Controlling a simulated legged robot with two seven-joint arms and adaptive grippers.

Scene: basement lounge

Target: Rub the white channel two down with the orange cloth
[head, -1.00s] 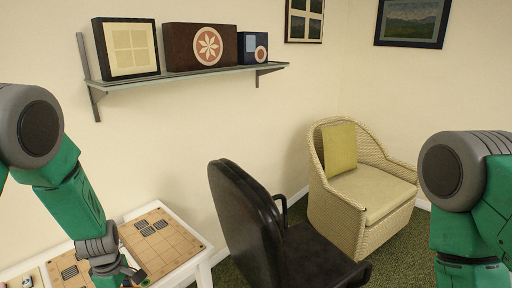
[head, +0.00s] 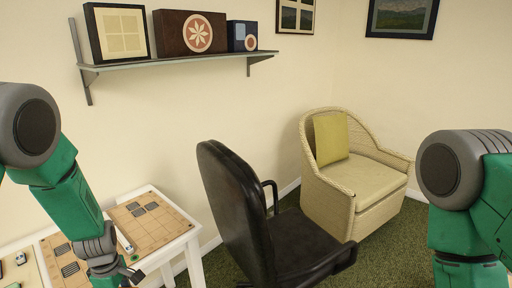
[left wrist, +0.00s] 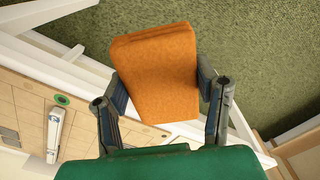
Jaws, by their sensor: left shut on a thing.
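My left gripper (left wrist: 161,82) is shut on the orange cloth (left wrist: 155,62), which fills the space between its fingers in the left wrist view. The cloth looks like a thick folded pad, over the white table's edge and the green carpet. The left gripper (head: 134,274) is low at the left in the head view, beside the table; the cloth cannot be made out there. A long white piece (left wrist: 55,132), likely the white channel, lies on the tan board, left of the gripper and apart from the cloth. It also shows in the head view (head: 124,241). My right gripper is out of view.
The white table (head: 190,236) carries tan boards (head: 155,222) with dark grid patches. A green ring (left wrist: 62,100) lies near the white piece. A black office chair (head: 235,205) stands right of the table, a wicker armchair (head: 355,185) beyond. A wall shelf (head: 175,61) holds boxes.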

